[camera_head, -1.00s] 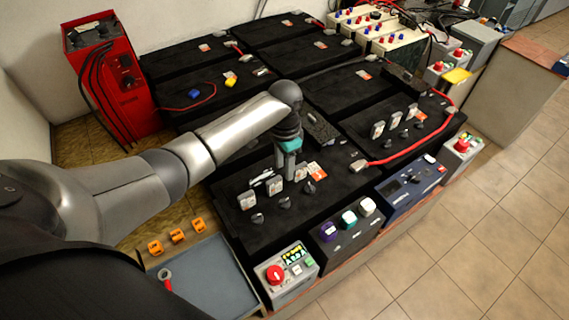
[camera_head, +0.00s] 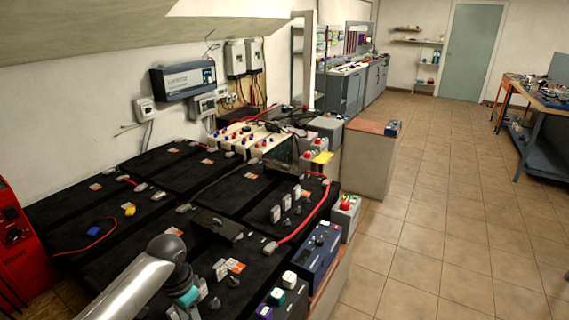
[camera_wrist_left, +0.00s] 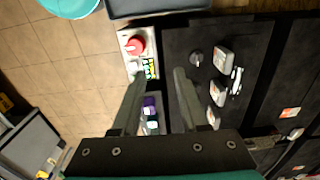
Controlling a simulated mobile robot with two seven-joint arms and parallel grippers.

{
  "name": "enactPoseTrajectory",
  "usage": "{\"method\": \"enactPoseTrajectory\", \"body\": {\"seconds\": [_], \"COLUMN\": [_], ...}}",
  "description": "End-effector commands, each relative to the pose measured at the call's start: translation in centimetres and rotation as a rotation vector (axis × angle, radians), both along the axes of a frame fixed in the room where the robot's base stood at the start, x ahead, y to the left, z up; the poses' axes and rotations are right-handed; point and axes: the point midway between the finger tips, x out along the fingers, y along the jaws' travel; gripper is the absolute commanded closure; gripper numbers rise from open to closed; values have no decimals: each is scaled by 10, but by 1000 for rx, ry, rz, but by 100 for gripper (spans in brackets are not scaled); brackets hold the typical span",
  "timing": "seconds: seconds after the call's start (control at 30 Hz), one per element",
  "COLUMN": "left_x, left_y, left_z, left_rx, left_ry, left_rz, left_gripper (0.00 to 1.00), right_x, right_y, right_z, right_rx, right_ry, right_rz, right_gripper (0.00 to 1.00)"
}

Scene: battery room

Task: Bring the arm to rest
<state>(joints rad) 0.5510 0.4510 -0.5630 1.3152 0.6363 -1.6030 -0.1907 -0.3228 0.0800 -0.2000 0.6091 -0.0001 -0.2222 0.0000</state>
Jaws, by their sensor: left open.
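My left arm comes in from the lower left in the head view, its wrist over the near black battery block (camera_head: 255,268). The left gripper (camera_wrist_left: 158,80) shows in the left wrist view with its two fingers apart and nothing between them. It is above the edge of the battery block, between the block and the floor. A control box with a red button (camera_wrist_left: 136,45) lies beyond the fingertips. In the head view the fingers are hidden below the wrist. My right gripper is in neither view.
Black batteries fill the bench, with a red cable (camera_head: 305,222) across them. A blue box (camera_head: 318,252) sits along the bench edge. A red charger (camera_head: 15,240) stands at the left. The tiled floor (camera_head: 430,220) at the right is clear. A workbench (camera_head: 545,95) stands far right.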

Motion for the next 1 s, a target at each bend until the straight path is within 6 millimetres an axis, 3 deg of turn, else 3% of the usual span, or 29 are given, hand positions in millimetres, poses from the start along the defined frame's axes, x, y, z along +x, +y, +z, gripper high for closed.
{"method": "enactPoseTrajectory", "body": {"seconds": [0.17, 0.37, 0.53, 0.73, 1.0], "left_x": [-31, -71, -116, -164, -203], "left_y": [-33, -66, -87, -89, -72], "left_z": [-18, -28, -26, -9, 15], "left_rx": [-34, -80, -122, -141, -118], "left_ry": [-19, -63, -121, -192, -251], "left_rz": [-30, -30, 22, 140, 272], "left_gripper": [56, 56, 56, 56, 56], "right_x": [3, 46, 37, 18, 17], "right_y": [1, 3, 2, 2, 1], "right_z": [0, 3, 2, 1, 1], "right_rx": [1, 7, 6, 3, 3], "right_ry": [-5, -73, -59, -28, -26], "right_rz": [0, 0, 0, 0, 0], "right_gripper": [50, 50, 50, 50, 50]}}
